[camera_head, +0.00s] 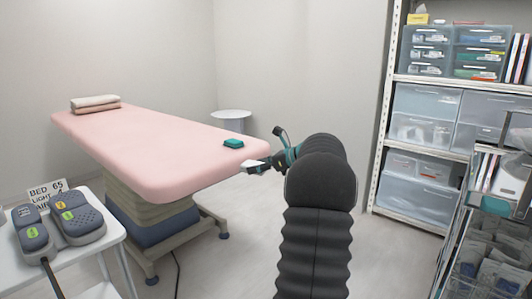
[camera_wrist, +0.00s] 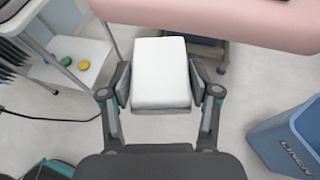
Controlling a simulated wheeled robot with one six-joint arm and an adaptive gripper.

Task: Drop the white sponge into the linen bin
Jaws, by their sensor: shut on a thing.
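The white sponge (camera_wrist: 161,72) sits between the two fingers of my gripper (camera_wrist: 160,88) in the wrist view, with a finger pressed to each side. My gripper is shut on it and holds it in the air. In the head view the sponge (camera_head: 256,167) shows small at the tip of my gripper (camera_head: 262,164), near the right corner of the pink bed. The blue linen bin (camera_wrist: 285,145), lettered LINEN, stands on the floor at the lower right of the wrist view, apart from the sponge and partly cut off. I do not see the bin in the head view.
The pink treatment bed (camera_head: 150,147) bears folded towels (camera_head: 95,102) and a teal item (camera_head: 233,143). A white trolley (camera_head: 85,250) with handsets stands at the left. A shelf unit (camera_head: 405,78) and a metal cart (camera_head: 455,225) stand at the right. Floor (camera_wrist: 225,130) shows beside the bin.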

